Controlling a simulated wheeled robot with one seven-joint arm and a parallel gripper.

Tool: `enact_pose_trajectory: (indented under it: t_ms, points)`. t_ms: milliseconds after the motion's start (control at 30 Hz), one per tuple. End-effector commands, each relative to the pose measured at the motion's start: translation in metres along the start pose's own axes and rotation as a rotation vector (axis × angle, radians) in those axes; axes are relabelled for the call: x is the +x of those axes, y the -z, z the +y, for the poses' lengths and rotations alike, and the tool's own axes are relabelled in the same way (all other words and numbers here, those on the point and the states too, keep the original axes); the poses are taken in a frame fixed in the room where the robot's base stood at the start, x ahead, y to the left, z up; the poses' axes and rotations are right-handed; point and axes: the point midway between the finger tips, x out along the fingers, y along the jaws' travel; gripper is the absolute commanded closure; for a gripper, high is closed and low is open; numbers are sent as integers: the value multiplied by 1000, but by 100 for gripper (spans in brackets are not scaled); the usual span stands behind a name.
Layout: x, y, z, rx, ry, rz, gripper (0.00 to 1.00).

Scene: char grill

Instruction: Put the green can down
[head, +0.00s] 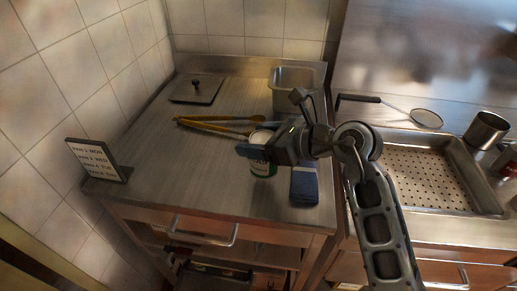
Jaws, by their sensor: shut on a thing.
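The green can (263,169) has a pale top and a green and white side. The can looks upright. I cannot tell whether its base touches the counter.
A blue folded cloth (304,185) lies just right of the can. Yellow-handled tongs (215,125) lie behind it, with a metal pan (296,80) and flat lid (196,89) farther back. A sign (97,160) stands at left. The counter's left-middle is clear.

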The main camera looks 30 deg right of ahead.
Motion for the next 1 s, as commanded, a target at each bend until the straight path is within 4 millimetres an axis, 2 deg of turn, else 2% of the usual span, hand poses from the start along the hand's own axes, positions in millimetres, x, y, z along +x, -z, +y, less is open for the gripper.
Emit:
enact_pose_trajectory:
  t_ms: [267, 667, 700, 933, 1000]
  points:
    - [13, 32, 0, 2, 0, 1, 71]
    - [15, 37, 0, 1, 0, -1, 71]
    - [15, 37, 0, 1, 0, 0, 24]
    - [15, 37, 0, 1, 0, 0, 2]
    - [15, 37, 0, 1, 0, 0, 2]
